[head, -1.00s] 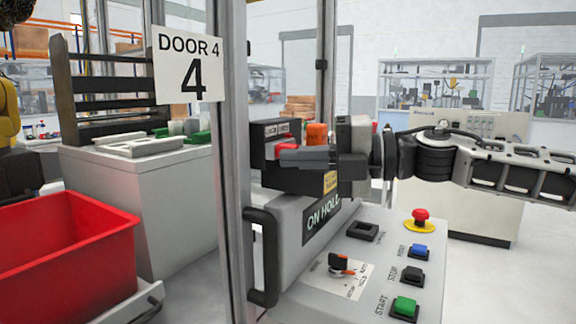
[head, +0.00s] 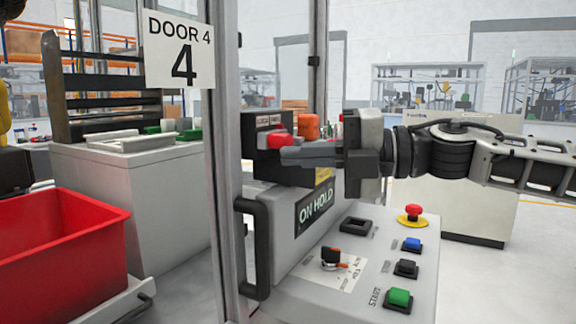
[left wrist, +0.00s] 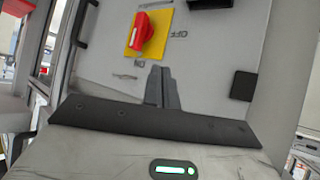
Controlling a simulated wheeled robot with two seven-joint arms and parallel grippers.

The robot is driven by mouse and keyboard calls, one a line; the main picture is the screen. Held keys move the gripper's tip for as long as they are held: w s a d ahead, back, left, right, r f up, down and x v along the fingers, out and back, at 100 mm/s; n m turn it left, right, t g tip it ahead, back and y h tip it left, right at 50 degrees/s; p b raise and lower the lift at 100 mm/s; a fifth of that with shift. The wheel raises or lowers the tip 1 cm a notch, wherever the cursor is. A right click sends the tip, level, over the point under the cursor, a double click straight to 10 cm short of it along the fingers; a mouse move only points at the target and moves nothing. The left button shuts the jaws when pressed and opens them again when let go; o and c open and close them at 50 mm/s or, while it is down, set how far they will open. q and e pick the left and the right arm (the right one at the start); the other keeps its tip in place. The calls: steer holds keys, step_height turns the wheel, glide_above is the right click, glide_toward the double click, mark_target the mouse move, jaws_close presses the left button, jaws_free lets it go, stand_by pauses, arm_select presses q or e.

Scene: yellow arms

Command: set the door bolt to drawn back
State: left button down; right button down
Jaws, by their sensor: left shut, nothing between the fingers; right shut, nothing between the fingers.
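The door bolt appears to be the black box unit (head: 262,165) on the door frame, with a red knob (head: 278,139) on its front. My right gripper (head: 283,157) reaches in from the right in the head view. Its fingers are shut and empty, just below and in front of the knob, covering part of the unit. Whether they touch the knob cannot be told. The label above the knob is too small to read. My left gripper (left wrist: 160,88) shows in the left wrist view, shut and empty, near a panel with a red rotary switch (left wrist: 142,32) on yellow.
A sloped control panel (head: 310,268) with an orange-marked selector, several buttons and an "ON HOLD" display (head: 317,206) lies below my right gripper. A black door handle (head: 262,250), a door post and a red bin (head: 50,250) stand to the left. An orange lamp (head: 309,126) is behind the gripper.

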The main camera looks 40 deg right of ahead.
arm_select(q)
steer(key=shift+w+d+f+n+b, duration=0.15)
steer(key=shift+w+d+n+b, duration=0.15)
steer(key=shift+b, duration=0.7)
arm_select(e)
steer(key=v, duration=0.6)
steer(key=shift+s+d, duration=0.2)
steer(key=shift+s, duration=0.05)
arm_select(q)
steer(key=shift+s+f, duration=0.1)
steer(key=shift+s, duration=0.1)
